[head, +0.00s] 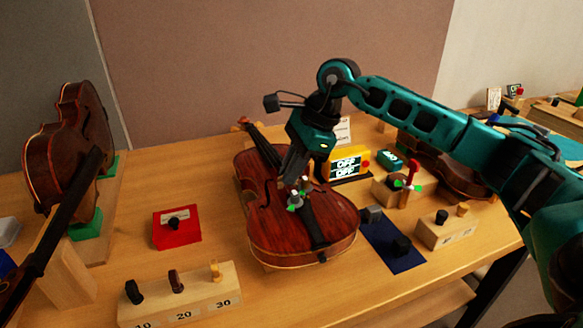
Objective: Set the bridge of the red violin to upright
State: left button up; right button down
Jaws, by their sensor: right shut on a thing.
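The red violin (268,222) lies face up in the middle of the bench, its neck (259,140) pointing to the back left. My right gripper (296,192) comes down over the middle of its top, with its fingers shut on a small piece at the bridge's place. I take this piece to be the bridge (296,203); it shows light grey with green spots and is mostly hidden by the fingers. I cannot tell whether it is upright or tilted. The dark tailpiece (313,229) lies in front of it. My left gripper is not in view.
A red meter box (176,227) and a wooden block with several pegs (180,299) stand at the left front. Another violin (66,150) stands at the left. A yellow OFF display (349,164), a blue mat (387,242) and another violin (445,168) are to the right.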

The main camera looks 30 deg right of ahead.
jog(key=shift+w+r+g+p, duration=0.15)
jog(key=shift+r+g+p, duration=0.15)
jog(key=shift+p, duration=0.1)
jog(key=shift+w+f+g+p, duration=0.2)
jog(key=shift+g+p, duration=0.2)
jog(key=shift+p, duration=0.15)
jog(key=shift+d, duration=0.1)
jog(key=c, duration=1.2)
grip_release()
jog(key=shift+c, duration=0.2)
jog(key=v, duration=1.3)
jog(key=shift+d, duration=0.2)
jog(key=shift+f, duration=0.15)
